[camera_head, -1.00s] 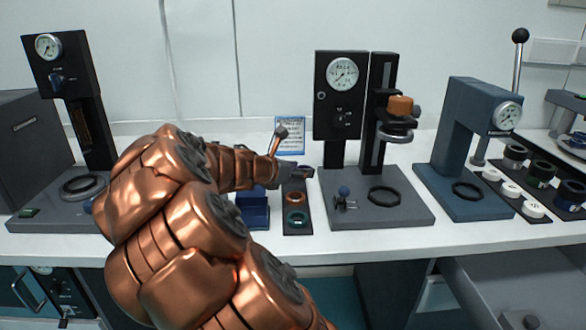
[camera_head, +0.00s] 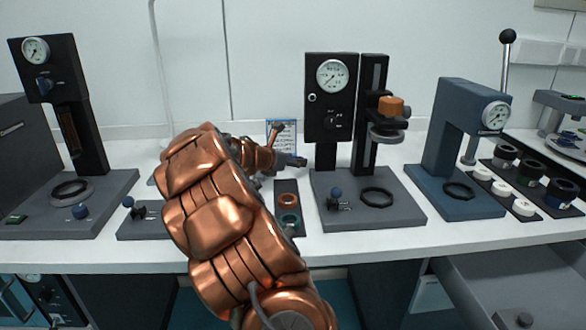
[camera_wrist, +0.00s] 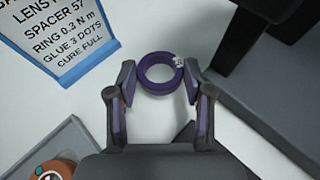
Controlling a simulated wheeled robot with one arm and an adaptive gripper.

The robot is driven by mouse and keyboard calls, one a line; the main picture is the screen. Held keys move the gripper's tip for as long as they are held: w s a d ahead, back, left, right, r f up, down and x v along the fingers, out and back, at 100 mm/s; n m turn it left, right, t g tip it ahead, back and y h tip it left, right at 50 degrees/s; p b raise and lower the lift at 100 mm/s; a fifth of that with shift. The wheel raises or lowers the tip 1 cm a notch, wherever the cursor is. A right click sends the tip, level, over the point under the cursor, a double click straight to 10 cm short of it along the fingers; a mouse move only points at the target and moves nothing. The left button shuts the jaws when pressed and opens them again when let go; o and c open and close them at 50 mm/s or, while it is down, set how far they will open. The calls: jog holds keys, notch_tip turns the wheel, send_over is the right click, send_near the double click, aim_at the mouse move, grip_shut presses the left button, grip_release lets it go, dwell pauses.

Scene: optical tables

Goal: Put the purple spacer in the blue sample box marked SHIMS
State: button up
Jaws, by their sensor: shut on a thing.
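The purple spacer (camera_wrist: 160,92) is a ring seen in the wrist view, held between the two fingertips of my gripper (camera_wrist: 160,76). It is above the white bench top. In the head view my gripper (camera_head: 296,161) is over the back of the bench, behind the dark ring tray and left of the middle press. The spacer is too small to make out clearly there. No blue sample box shows in the current views, and my arm covers the bench left of the ring tray. No SHIMS marking is readable.
The dark tray (camera_head: 279,187) holds a copper ring (camera_head: 288,201) and a green ring (camera_head: 289,219). A blue-edged instruction card (camera_wrist: 58,38) stands behind. The middle press (camera_head: 331,110) rises close on the right. Another press (camera_head: 60,110) stands left.

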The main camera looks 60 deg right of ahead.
jog(key=shift+f, duration=1.2)
jog(key=o, duration=0.8)
jog(key=shift+f, duration=0.1)
jog(key=shift+c, duration=0.2)
